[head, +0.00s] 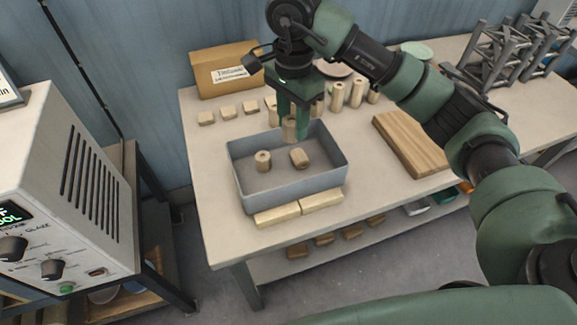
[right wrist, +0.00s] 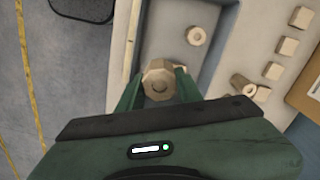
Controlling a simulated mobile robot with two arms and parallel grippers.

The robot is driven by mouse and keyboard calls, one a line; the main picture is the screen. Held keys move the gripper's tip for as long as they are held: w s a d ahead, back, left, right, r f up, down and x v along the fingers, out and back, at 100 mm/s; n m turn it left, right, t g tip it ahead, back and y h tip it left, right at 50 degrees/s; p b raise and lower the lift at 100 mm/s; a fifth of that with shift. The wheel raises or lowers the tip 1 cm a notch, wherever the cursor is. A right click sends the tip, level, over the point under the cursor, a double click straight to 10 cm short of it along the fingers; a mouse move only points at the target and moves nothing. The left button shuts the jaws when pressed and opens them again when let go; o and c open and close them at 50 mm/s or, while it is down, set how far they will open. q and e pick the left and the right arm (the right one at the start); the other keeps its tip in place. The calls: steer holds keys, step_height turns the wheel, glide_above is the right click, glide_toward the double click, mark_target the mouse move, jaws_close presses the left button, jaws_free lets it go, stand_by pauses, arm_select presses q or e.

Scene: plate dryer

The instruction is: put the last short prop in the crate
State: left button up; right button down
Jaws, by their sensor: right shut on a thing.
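My right gripper (head: 289,130) is shut on a short wooden prop (head: 289,122) and holds it over the far part of the grey crate (head: 295,196). The held prop (right wrist: 158,84) shows end-on between the fingers in the right wrist view; whether it touches the crate floor I cannot tell. Inside the crate one short prop (head: 263,160) stands upright at the left. Another short prop (head: 299,158) lies tilted on its side nearer the middle. My left gripper is not in view.
Several taller props (head: 337,98) stand behind the crate, beside my gripper. Small wooden blocks (head: 228,113) and a cardboard box (head: 225,72) are at the back left. Pale bars (head: 277,217) lie along the crate's front. A wooden board (head: 412,143) lies at the right.

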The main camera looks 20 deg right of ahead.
step_height(320, 180, down, 12)
steer(key=shift+r+p, duration=0.1)
steer(key=shift+p, duration=0.85)
step_height(320, 180, down, 4)
steer(key=shift+s+f+p, duration=0.1)
steer(key=shift+f+p, duration=0.15)
steer(key=shift+p, duration=0.3)
steer(key=shift+f, duration=0.25)
steer(key=c, duration=0.9)
jaws_free()
steer(key=shift+f, duration=0.1)
steer(key=shift+c, duration=0.2)
